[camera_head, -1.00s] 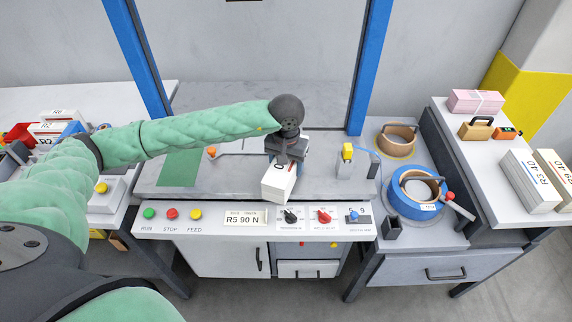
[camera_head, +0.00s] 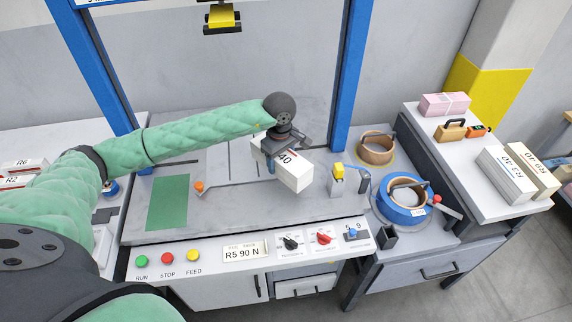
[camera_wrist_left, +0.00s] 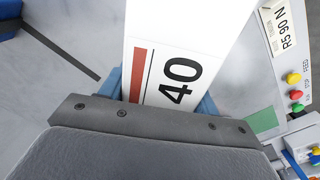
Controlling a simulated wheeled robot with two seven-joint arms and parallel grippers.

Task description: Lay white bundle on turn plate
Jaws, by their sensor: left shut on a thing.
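The white bundle (camera_head: 294,175), marked 40, is in my left gripper (camera_head: 284,150) over the right part of the grey machine bed (camera_head: 225,212). In the left wrist view the bundle (camera_wrist_left: 195,30) sits between blue fingers, its 40 label and red bar facing the camera. The gripper is shut on it. The bed has dark slots, but the turn plate's outline is not clear; the bundle and gripper cover part of the bed. The bundle seems to be above the bed, though the gap is hard to judge. My right gripper is not in view.
Blue posts (camera_head: 352,75) flank the bed. A yellow-topped block (camera_head: 337,175) stands just right of the bundle. Strap rolls (camera_head: 376,147) are further right. An orange-tipped stop (camera_head: 199,187) and green patch (camera_head: 168,203) lie left. The control panel (camera_head: 215,257) runs along the front.

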